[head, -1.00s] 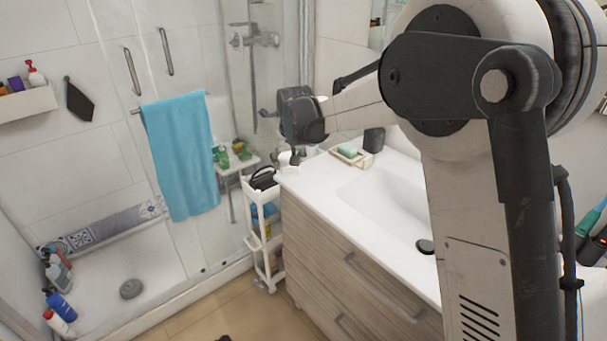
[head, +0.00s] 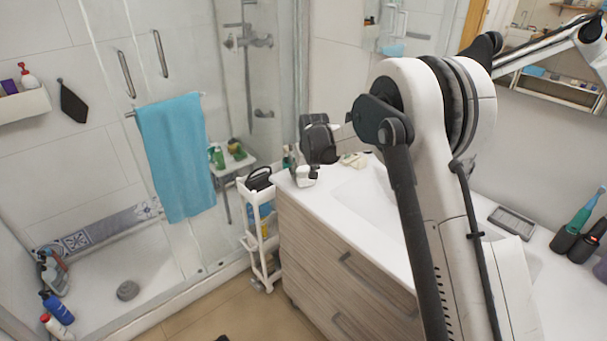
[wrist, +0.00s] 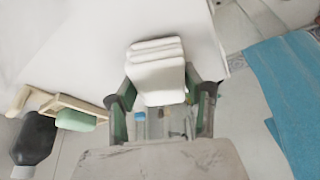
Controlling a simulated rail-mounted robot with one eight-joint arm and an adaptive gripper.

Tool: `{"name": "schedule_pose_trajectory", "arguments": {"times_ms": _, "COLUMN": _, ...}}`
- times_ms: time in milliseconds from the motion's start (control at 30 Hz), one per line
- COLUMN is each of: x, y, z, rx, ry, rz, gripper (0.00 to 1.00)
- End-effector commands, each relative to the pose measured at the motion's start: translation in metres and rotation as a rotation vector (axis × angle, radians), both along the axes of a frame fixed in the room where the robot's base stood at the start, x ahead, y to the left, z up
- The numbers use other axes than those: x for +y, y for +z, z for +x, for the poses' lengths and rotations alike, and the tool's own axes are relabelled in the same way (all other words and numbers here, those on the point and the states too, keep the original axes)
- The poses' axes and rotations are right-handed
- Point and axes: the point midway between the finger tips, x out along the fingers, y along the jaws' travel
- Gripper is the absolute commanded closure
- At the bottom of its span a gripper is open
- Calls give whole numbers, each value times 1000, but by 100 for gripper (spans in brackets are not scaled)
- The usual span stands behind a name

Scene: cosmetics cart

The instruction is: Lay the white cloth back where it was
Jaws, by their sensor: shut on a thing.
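The white cloth (wrist: 158,72) is a thick folded stack between my fingers in the wrist view. My gripper (wrist: 162,106) is shut on it, with one dark and green finger on each side. In the head view the cloth (head: 306,176) shows as a small white shape under my dark wrist, at the left end of the white countertop (head: 330,183). My gripper's fingers are small and hard to make out there. I cannot tell whether the cloth touches the countertop or is just above it.
A tray with green soap (wrist: 78,118) and a dark bottle (wrist: 35,140) stand left in the wrist view. A white trolley (head: 262,232) stands beside the vanity's left end. A blue towel (head: 176,155) hangs on the shower door. The basin (head: 375,195) is right of the cloth.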

Motion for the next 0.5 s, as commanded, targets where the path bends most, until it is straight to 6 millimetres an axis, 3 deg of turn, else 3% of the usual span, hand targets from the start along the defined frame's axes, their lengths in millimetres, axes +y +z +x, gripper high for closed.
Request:
{"name": "schedule_pose_trajectory", "arguments": {"times_ms": 400, "x": 0, "y": -8, "z": 0, "rx": 0, "ry": 0, "rz": 0, "gripper": 77}}
{"name": "schedule_pose_trajectory", "arguments": {"times_ms": 433, "x": 0, "y": -8, "z": 0, "rx": 0, "ry": 0, "rz": 0, "gripper": 54}}
{"name": "schedule_pose_trajectory", "arguments": {"times_ms": 500, "x": 0, "y": -7, "z": 0, "rx": 0, "ry": 0, "rz": 0, "gripper": 44}}
